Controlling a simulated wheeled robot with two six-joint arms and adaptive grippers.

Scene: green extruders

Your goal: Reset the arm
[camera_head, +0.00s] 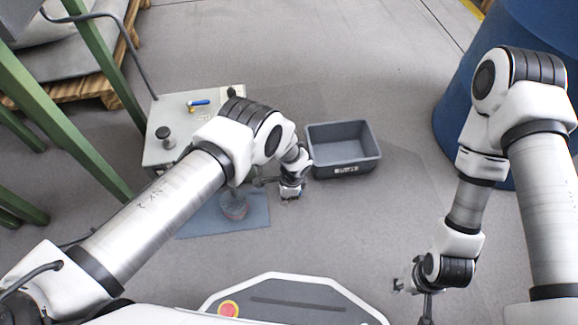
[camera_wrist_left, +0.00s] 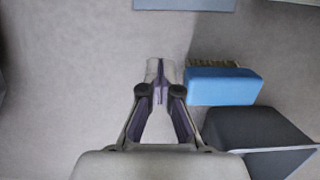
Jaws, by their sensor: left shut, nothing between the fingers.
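My left arm reaches in from the left in the head view. Its gripper (camera_head: 290,190) hangs beside the grey bin, small and partly hidden by the wrist. In the left wrist view the gripper (camera_wrist_left: 160,75) has its fingertips together, with nothing between them, over grey floor. My right arm bends down at the right of the head view. Its gripper (camera_head: 427,306) is small and its finger opening is unclear.
The grey bin (camera_head: 314,138) looks empty. A pale box (camera_head: 158,150) with a blue-handled valve (camera_head: 199,103) stands left of it. A round grey piece (camera_head: 233,205) stands on a blue-grey mat (camera_head: 258,214). Green posts (camera_head: 60,122) rise left. A blue drum (camera_head: 455,110) stands right.

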